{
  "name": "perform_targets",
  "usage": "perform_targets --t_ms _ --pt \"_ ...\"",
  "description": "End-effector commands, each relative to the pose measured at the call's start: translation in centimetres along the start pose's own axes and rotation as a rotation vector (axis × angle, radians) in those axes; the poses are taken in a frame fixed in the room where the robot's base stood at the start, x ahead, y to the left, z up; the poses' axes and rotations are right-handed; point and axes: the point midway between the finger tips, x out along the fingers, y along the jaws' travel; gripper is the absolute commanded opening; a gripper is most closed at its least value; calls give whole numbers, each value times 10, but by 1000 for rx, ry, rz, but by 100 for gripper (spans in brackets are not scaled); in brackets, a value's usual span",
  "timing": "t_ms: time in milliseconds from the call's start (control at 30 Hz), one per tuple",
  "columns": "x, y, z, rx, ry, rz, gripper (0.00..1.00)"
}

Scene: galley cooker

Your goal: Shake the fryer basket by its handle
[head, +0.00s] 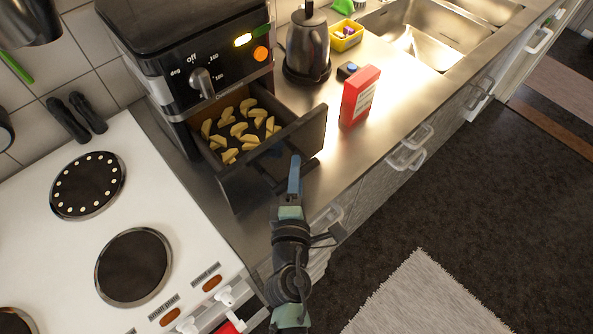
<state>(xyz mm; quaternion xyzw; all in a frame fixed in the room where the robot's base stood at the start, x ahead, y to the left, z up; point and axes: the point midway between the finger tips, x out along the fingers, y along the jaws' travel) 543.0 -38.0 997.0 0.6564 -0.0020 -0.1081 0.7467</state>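The fryer basket (240,184) is a dark drawer pulled out of the black air fryer (190,50), with several pale potato wedges (240,128) lying in it. A dark handle (309,167) sticks out at the front of the basket, partly covered by my gripper. My gripper (295,168), with a blue finger, is at the handle, in front of the basket. The view does not show whether the fingers are closed around the handle or only beside it.
A red box (360,95) stands right of the basket on the steel counter. A kettle (308,45), a small yellow container (346,36) and the sink (425,35) are behind. The white hob (80,240) is at left. Drawer handles (408,150) project along the counter front.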

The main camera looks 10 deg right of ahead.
Motion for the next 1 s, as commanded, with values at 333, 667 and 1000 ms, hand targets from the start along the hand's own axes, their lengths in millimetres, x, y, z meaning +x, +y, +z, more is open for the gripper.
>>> perform_targets --t_ms 333,667,1000 --pt "0 0 0 0 0 1 55" --pt "-35 -3 0 0 1 -1 55" --pt "-97 -4 -1 0 1 -2 55"
